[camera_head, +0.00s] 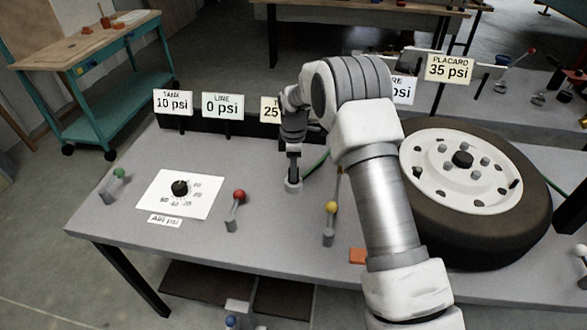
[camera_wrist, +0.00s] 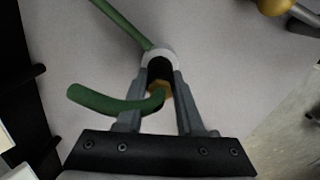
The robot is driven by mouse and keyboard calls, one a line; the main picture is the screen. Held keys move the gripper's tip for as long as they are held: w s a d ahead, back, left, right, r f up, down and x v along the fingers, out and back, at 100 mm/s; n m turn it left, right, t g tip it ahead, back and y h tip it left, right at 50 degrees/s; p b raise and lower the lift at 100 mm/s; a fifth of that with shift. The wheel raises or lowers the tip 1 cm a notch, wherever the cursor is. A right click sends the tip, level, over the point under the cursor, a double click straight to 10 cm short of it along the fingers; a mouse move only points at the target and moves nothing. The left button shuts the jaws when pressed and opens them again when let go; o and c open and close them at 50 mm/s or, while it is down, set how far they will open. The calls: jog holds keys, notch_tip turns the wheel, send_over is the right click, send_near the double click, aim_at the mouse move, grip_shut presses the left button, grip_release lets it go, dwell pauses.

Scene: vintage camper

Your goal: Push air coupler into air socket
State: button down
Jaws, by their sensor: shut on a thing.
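My gripper (camera_head: 293,158) points down over the grey bench, left of the wheel. In the wrist view its two fingers (camera_wrist: 160,85) are shut on the air coupler (camera_wrist: 158,90), a brass-coloured piece with a green hose curving off to the left. A pale round air socket (camera_wrist: 161,53) shows at the fingertips, and a second length of green hose runs from near it to the upper left. In the head view the socket (camera_head: 293,186) stands on the bench right under my gripper. The fingers hide how far the coupler sits in the socket.
A tyre on a white wheel (camera_head: 470,250) lies right of my arm. Red (camera_head: 238,197), yellow (camera_head: 331,209) and green (camera_head: 118,174) knobbed levers and a dial card (camera_head: 168,203) are on the bench. Psi signs (camera_head: 222,106) line the back edge. Bench between dial and red lever is clear.

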jog(key=shift+f, duration=0.1)
jog(key=shift+c, duration=2.3)
grip_release()
notch_tip(320, 180, up, 17)
jog(key=shift+r+p, duration=0.2)
jog(key=shift+p, duration=0.25)
